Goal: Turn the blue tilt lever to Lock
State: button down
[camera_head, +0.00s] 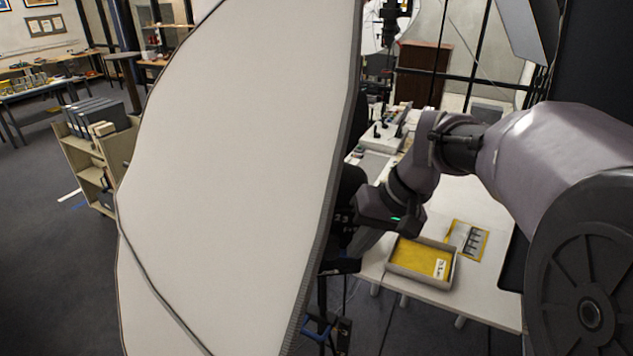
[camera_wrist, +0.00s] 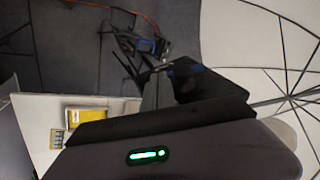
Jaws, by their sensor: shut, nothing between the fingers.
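A large white photo umbrella (camera_head: 235,150) fills the middle of the head view and hides much of the stand behind it. My gripper (camera_head: 343,266) reaches down-left behind the umbrella's right edge, close to dark stand parts. In the wrist view my gripper (camera_wrist: 160,72) is shut and empty, its fingertips by a small bracket. A blue handle (camera_head: 316,328) shows low on the stand in the head view, and another blue part (camera_wrist: 146,46) lies farther off in the wrist view. I cannot tell which is the tilt lever or its setting.
A white table (camera_head: 480,303) lies under my arm with a tray (camera_head: 420,262) holding a yellow sheet, and a yellow-edged card (camera_head: 467,240). A shelf cart (camera_head: 97,160) with grey boxes stands at left. The umbrella's ribbed inside (camera_wrist: 265,50) is close at right in the wrist view.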

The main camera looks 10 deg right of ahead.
jog(key=y, duration=0.1)
jog(key=f+y+b, duration=0.2)
jog(key=shift+w+d+f+y, duration=0.15)
jog(key=shift+w+d+y, duration=0.15)
jog(key=shift+w+y, duration=0.1)
jog(key=f+y+b, duration=0.1)
jog(key=y+b, duration=0.1)
jog(key=f+y+b, duration=0.1)
jog(key=y+b, duration=0.1)
jog(key=f+m+y+b, duration=0.1)
jog(key=y+b, duration=0.1)
jog(key=shift+s+a+t, duration=0.15)
jog(key=shift+a+t, duration=0.1)
jog(key=shift+t, duration=0.15)
jog(key=shift+a+b, duration=0.1)
jog(key=shift+b, duration=0.25)
jog(key=shift+a+r, duration=0.1)
jog(key=shift+a, duration=0.05)
jog(key=shift+r, duration=0.1)
jog(key=shift+r+p, duration=0.5)
jog(key=shift+r, duration=0.2)
jog(key=shift+r, duration=0.1)
